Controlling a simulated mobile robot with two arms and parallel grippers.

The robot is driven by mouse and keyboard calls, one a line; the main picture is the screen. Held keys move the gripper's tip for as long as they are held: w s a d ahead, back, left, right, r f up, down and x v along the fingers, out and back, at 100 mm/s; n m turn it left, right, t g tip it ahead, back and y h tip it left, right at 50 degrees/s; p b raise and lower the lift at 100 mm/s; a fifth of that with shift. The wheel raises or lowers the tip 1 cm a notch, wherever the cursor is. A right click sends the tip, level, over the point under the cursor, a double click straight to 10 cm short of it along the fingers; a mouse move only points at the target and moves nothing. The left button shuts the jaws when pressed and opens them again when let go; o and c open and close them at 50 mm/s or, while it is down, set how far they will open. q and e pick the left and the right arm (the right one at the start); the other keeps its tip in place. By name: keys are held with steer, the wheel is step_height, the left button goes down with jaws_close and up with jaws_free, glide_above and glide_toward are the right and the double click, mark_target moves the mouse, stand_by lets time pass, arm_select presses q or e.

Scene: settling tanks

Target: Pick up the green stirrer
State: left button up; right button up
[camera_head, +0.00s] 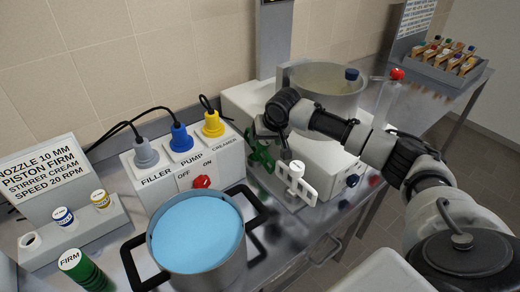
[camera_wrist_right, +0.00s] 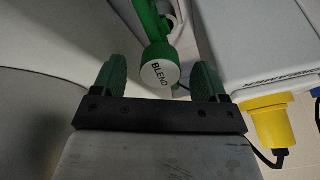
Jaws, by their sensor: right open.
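The green stirrer (camera_head: 262,155) hangs at the front of the white machine, beside a white stirrer (camera_head: 297,180). My right gripper (camera_head: 267,136) is at the top of the green stirrer and partly hides it. In the right wrist view the green stirrer (camera_wrist_right: 150,22) shows its round end, labelled BLEND, between the two green-padded fingers of my right gripper (camera_wrist_right: 159,80). The fingers are open, with a gap on each side of that end. I cannot tell how deep the stirrer sits between them. My left gripper is not in view.
A control box (camera_head: 188,165) with grey, blue and yellow plugs stands left of the stirrers; its yellow plug (camera_wrist_right: 268,122) is close by in the wrist view. A pot of blue liquid (camera_head: 198,232) stands in front. A steel bowl (camera_head: 325,88) is behind.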

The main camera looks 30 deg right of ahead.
mark_target(259, 151)
steer(key=shift+x, duration=1.2)
steer(key=shift+w+f, duration=0.25)
steer(key=shift+f, duration=0.05)
steer(key=shift+s, duration=0.1)
steer(key=shift+c, duration=0.4)
steer(key=shift+r, duration=0.1)
steer(key=shift+c, duration=1.1)
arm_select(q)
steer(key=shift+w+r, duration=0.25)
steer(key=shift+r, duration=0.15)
arm_select(e)
steer(key=c, duration=0.8)
